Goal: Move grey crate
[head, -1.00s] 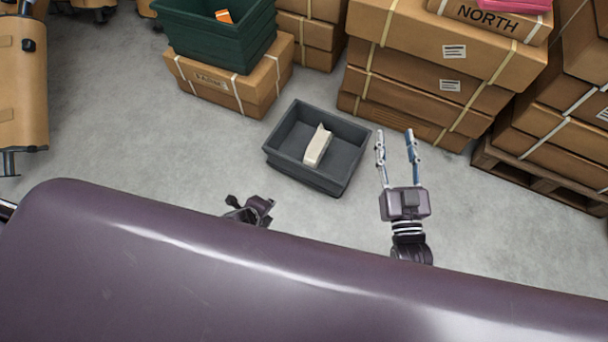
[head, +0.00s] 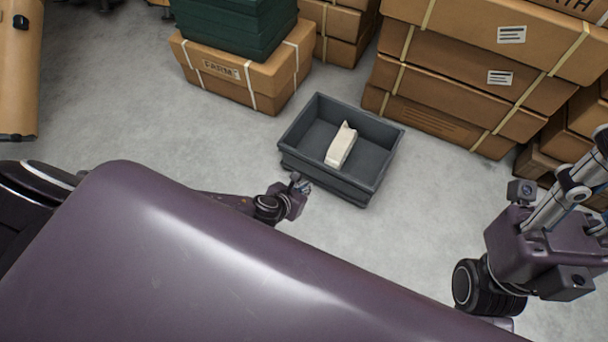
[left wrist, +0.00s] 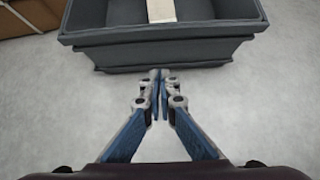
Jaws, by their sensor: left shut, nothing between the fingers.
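The grey crate (head: 372,182) stands on the floor, open at the top, with a pale block (head: 341,146) inside. A second edge runs around it below the rim. My left gripper (head: 304,185) is low, just in front of the crate's near left side, apart from it. In the left wrist view my left gripper (left wrist: 160,76) is shut and empty, its tips pointing at the crate's near wall (left wrist: 160,54). My right gripper (head: 580,185) is raised at the right edge, away from the crate; its fingertips are cut off by the frame.
Stacked cardboard boxes (head: 470,85) stand close behind the crate to the right. A green bin (head: 235,30) sits on a strapped carton (head: 240,72) behind left. Bare grey floor (head: 160,120) lies left of the crate.

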